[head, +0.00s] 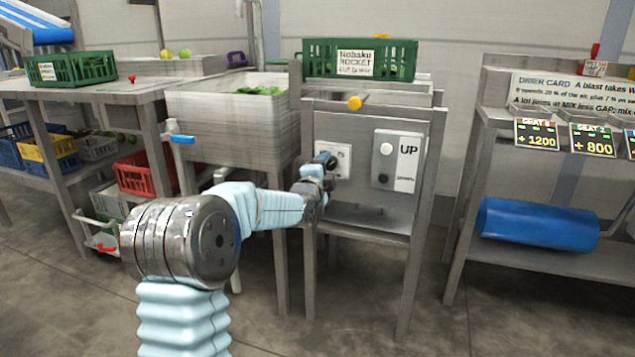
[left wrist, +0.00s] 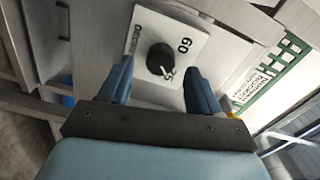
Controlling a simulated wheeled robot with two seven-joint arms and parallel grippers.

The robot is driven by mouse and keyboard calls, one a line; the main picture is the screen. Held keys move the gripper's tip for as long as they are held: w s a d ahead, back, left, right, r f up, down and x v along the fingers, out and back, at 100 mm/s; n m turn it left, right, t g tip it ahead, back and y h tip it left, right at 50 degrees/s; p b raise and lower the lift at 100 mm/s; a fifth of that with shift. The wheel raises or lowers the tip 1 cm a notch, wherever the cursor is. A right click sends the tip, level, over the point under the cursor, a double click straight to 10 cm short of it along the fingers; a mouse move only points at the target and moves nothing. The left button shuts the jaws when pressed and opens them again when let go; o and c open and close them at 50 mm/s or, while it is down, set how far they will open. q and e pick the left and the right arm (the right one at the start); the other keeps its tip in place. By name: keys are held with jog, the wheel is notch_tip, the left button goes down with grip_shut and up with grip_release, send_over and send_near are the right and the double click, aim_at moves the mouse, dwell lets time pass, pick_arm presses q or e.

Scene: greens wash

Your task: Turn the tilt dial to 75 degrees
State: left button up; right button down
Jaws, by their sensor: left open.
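The tilt dial is a black round knob (left wrist: 160,60) with a pale pointer on a white plate (left wrist: 205,38), seen in the left wrist view. A number that looks like 60 stands beside the knob, turned in this view. In the head view the dial's plate (head: 345,161) is on the grey stand's front, with the knob mostly hidden behind my gripper. My left gripper (head: 328,161) is at the plate. Its open blue fingers (left wrist: 161,88) are apart on either side of the knob, and I cannot tell whether they touch it. My right gripper is not in view.
To the right of the dial is a panel with a white and a black button (head: 382,180), marked UP. A yellow knob (head: 355,103) sticks out above. A green crate (head: 400,74) stands on top. A sink-like bin (head: 200,101) is to the left.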

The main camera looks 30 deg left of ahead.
pick_arm(q)
jog(key=v, duration=1.1)
jog(key=shift+s+p, duration=0.3)
jog(key=shift+s, duration=0.05)
jog(key=shift+f, duration=0.15)
jog(key=s+d+f+n+g+h+p, duration=0.1)
jog(key=d+f+n+g+h+p, duration=0.15)
jog(key=d+f, duration=0.45)
jog(key=s+d+f+n+g+h+p, duration=0.1)
jog(key=s+d+f+n+g+p, duration=0.15)
jog(key=f, duration=0.85)
jog(key=d+f+n+g+h+p, duration=0.1)
jog(key=d+f+n+g+h, duration=0.15)
jog(key=d+f, duration=0.5)
jog(key=s+d+f+n+g+h+p, duration=0.1)
jog(key=s+d+f+n+g+p, duration=0.1)
jog(key=s+f, duration=0.5)
jog(key=s+d+f+n+g+h+p, duration=0.1)
jog(key=s+d+f+n+g, duration=0.4)
jog(key=s, duration=1)
jog(key=d+f+g+p, duration=0.1)
jog(key=d+f+g, duration=0.1)
jog(key=d, duration=0.2)
jog(key=shift+d+f+h, duration=0.15)
jog(key=shift+f+h, duration=0.15)
jog(key=shift+n, duration=0.25)
